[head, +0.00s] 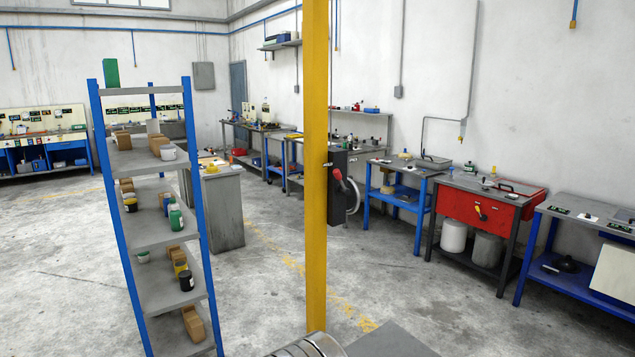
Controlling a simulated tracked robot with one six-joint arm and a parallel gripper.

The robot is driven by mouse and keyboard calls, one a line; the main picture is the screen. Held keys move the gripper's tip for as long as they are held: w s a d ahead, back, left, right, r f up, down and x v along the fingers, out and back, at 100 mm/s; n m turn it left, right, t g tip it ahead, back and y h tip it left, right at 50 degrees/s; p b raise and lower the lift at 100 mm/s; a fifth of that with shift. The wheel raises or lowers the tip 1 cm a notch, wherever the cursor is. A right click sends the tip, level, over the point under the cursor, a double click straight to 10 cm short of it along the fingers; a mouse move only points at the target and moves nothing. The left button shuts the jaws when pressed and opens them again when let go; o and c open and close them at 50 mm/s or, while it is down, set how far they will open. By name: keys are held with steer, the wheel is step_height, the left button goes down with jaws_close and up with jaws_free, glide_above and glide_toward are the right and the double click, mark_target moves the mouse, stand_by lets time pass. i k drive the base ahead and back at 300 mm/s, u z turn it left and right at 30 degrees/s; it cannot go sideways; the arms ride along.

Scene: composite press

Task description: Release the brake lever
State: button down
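No lever in view is marked as the brake lever. A red-handled lever (341,180) sits on a dark upright box (338,207) just right of the yellow post, tilted, with a pale hose or cable looping beside it. A small handle with red and yellow parts (480,211) sits on the front of a red workbench (458,209) at the right. Both are too small to tell their exact position. My gripper is not in view, and nothing is seen touching either handle.
A yellow post (316,130) stands in front at the centre. A blue-framed shelf (150,241) with jars and boxes stands left. A grey cabinet (222,210) stands behind it. Blue-legged benches (390,200) line the right wall. Bare concrete floor (395,290) lies between post and benches.

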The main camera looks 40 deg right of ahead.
mark_target(343, 189)
steer(key=u, duration=0.15)
steer(key=i, duration=1.5)
steer(key=u, duration=0.15)
